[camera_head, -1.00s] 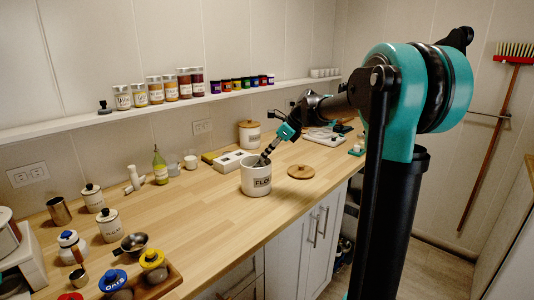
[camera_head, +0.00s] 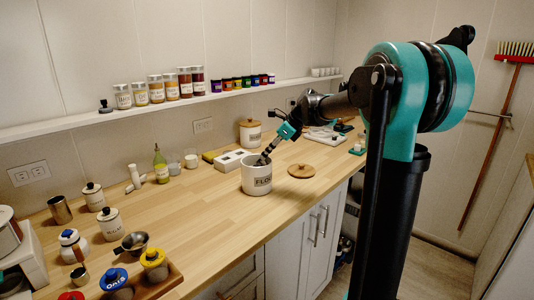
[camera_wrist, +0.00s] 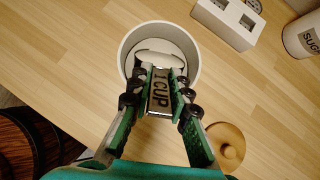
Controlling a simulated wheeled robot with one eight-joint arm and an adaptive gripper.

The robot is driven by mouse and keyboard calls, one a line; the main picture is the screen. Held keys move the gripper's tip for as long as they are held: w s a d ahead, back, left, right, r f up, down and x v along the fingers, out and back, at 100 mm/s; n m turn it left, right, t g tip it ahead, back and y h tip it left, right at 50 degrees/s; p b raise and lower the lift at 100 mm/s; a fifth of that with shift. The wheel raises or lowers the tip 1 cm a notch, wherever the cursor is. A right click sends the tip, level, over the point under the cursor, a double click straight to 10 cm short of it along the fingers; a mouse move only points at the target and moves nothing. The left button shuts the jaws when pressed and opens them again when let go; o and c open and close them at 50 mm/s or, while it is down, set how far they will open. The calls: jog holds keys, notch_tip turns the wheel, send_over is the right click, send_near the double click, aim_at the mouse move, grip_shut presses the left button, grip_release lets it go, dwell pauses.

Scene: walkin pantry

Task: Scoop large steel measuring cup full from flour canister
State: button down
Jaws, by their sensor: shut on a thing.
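The white flour canister (camera_head: 256,181), lettered "FLO", stands open on the counter; its rim (camera_wrist: 124,50) shows in the wrist view. My gripper (camera_head: 265,157) reaches down into its mouth at a tilt. In the wrist view my gripper (camera_wrist: 161,82) is shut on the flat steel handle of the measuring cup (camera_wrist: 160,95), stamped "1 CUP". The cup's bowl is inside the canister, mostly hidden by the fingers. Pale flour (camera_wrist: 160,48) shows beyond the fingertips. I cannot tell how full the cup is.
A round wooden lid (camera_head: 301,171) lies right of the canister. A white outlet-like block (camera_head: 231,161) and a lidded sugar canister (camera_wrist: 303,36) stand behind. The counter's middle front is clear.

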dwell(0.5)
jog(key=shift+s+d+f+t+y, duration=0.3)
jog(key=shift+d+f+y, duration=0.25)
jog(key=shift+y, duration=0.35)
jog(key=shift+w+a+r, duration=0.1)
jog(key=shift+r, duration=2.9)
jog(key=shift+s+d+r+t+y, duration=0.15)
jog(key=shift+d+t+y, duration=0.15)
jog(key=shift+y, duration=0.3)
jog(key=shift+s+d+r+t+y, duration=0.15)
jog(key=shift+d+t+y, duration=0.1)
jog(key=shift+y, duration=0.35)
jog(key=shift+w, duration=0.1)
